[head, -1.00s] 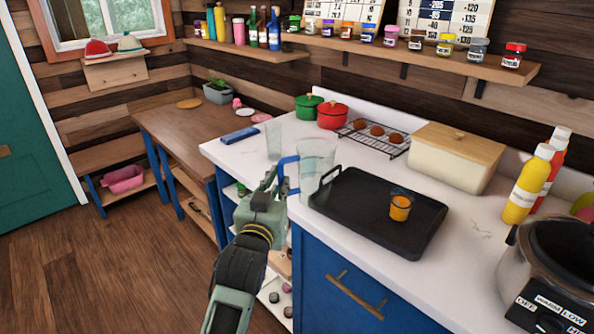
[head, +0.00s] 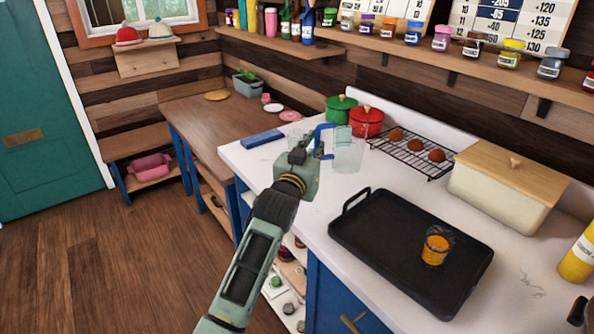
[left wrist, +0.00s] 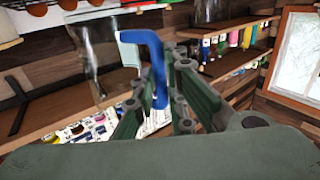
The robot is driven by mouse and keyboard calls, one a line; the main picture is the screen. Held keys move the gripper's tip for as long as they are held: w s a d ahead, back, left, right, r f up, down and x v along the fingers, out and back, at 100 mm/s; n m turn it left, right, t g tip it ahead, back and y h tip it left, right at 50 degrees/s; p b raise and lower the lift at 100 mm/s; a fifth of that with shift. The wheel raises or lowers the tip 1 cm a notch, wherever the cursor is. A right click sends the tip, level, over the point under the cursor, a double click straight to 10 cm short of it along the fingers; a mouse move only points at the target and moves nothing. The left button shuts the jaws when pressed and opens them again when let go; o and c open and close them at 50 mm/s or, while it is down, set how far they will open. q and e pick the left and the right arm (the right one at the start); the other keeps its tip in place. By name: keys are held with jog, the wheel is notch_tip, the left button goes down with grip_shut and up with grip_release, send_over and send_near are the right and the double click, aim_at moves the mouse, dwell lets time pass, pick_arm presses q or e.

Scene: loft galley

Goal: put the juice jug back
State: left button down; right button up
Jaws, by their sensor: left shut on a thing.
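The juice jug (head: 348,156) is clear, with a blue handle, and looks empty. My left gripper (head: 312,158) is shut on its handle and holds the jug roughly upright over the white counter, left of the tray. In the left wrist view the blue handle (left wrist: 157,72) lies between the fingers, and the clear jug body (left wrist: 98,58) is at upper left. Whether the jug's base touches the counter is hard to tell. A small glass of orange juice (head: 435,248) stands on the black tray (head: 375,230).
A green pot (head: 338,108), a red pot (head: 366,122) and a wire rack (head: 410,158) of brown rolls stand behind the jug. A bread box (head: 505,190) is at right. A blue flat item (head: 262,138) lies left. The wooden table (head: 200,120) has free room.

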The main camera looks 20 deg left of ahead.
pick_arm(q)
jog(key=a+f+p, duration=0.1)
jog(key=a+f, duration=0.6)
jog(key=shift+f+p, duration=0.25)
jog(key=shift+p, duration=0.15)
jog(key=shift+f, duration=0.5)
jog(key=c, duration=2)
grip_release()
jog(key=shift+f, duration=0.1)
jog(key=shift+o, duration=1.2)
pick_arm(e)
jog(key=shift+s+d+r, duration=0.1)
jog(key=shift+d+r, duration=0.1)
jog(key=shift+r, duration=0.35)
jog(key=shift+s+d+r, duration=0.1)
jog(key=shift+d+r, duration=0.05)
jog(key=shift+r, duration=0.35)
